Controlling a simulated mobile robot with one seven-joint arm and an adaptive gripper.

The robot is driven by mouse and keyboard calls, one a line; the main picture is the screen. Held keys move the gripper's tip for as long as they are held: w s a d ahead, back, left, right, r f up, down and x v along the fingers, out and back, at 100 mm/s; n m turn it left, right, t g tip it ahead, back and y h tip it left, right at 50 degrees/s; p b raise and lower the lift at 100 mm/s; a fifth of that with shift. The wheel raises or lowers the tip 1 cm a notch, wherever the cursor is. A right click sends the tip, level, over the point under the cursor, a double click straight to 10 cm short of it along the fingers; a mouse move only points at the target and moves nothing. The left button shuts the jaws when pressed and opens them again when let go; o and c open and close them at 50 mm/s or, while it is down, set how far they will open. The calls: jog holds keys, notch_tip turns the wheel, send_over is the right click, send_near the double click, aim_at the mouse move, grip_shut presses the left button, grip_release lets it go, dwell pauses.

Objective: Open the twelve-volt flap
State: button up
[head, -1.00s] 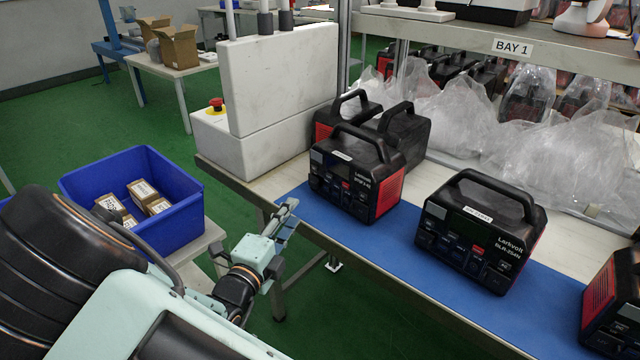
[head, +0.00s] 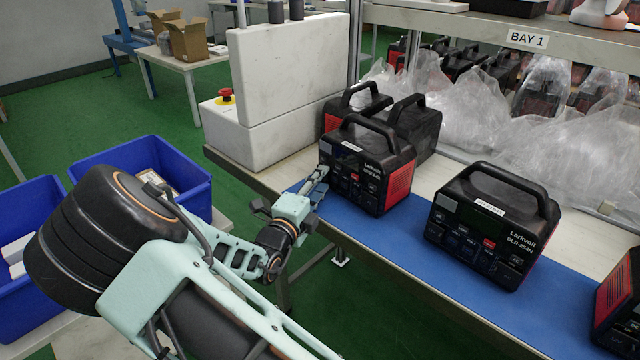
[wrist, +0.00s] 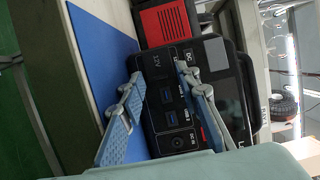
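A black power station (head: 368,160) with red side grilles and a top handle stands on the blue mat. Its front panel faces my gripper (head: 318,182), which is near the panel's left lower side. In the wrist view the station (wrist: 222,90) appears turned on its side. The twelve-volt flap (wrist: 161,60), a dark square marked 12V, looks closed. Blue USB ports and a round socket sit beside it. In the wrist view my gripper (wrist: 159,72) is open and empty, its fingertips apart on either side of the flap's near edge. I cannot tell whether they touch the panel.
A second power station (head: 492,225) stands to the right on the blue mat (head: 400,255), and another is cut off at the right edge. More stations stand behind. A white machine with a red button (head: 225,97) is at the bench's left end. Blue bins (head: 195,185) are at left.

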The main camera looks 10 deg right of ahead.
grip_shut()
